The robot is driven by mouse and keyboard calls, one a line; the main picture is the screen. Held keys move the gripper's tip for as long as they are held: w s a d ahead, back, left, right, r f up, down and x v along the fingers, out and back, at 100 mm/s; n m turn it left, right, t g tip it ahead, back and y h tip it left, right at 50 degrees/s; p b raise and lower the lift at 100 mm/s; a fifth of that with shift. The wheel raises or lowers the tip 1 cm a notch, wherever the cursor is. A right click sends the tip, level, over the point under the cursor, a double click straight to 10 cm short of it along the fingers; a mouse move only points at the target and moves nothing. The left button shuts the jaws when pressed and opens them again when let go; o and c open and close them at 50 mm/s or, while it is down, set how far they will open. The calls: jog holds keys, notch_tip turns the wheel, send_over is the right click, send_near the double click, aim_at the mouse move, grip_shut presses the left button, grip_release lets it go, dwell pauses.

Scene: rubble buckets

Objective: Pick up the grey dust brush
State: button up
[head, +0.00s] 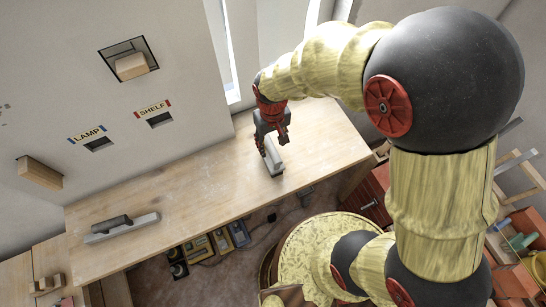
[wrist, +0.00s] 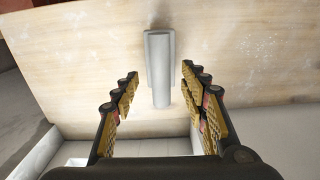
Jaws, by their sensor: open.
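The grey dust brush (head: 274,160) lies on the wooden bench top, below my gripper in the head view. In the wrist view the brush (wrist: 159,50) shows as a long pale grey block with a narrower rounded part along it, upright in the picture. My gripper (head: 273,143) is open above the brush and empty. In the wrist view its two fingers (wrist: 163,82) stand to the left and right of the brush's near end, with a gap on both sides. I cannot tell the exact height between the fingertips and the brush.
The wooden bench (head: 190,190) is mostly clear around the brush. A flat tool with a dark handle (head: 121,227) lies at its left end. Wooden blocks stick out of wall openings, one of them (head: 131,66) at the upper left. Several yellow-grey items (head: 221,239) stand below the bench's front edge.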

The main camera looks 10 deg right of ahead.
aim_at(272, 148)
jog(key=shift+a+f, duration=0.1)
jog(key=shift+f, duration=1.75)
jog(key=shift+f, duration=0.25)
jog(key=shift+c, duration=0.5)
grip_shut()
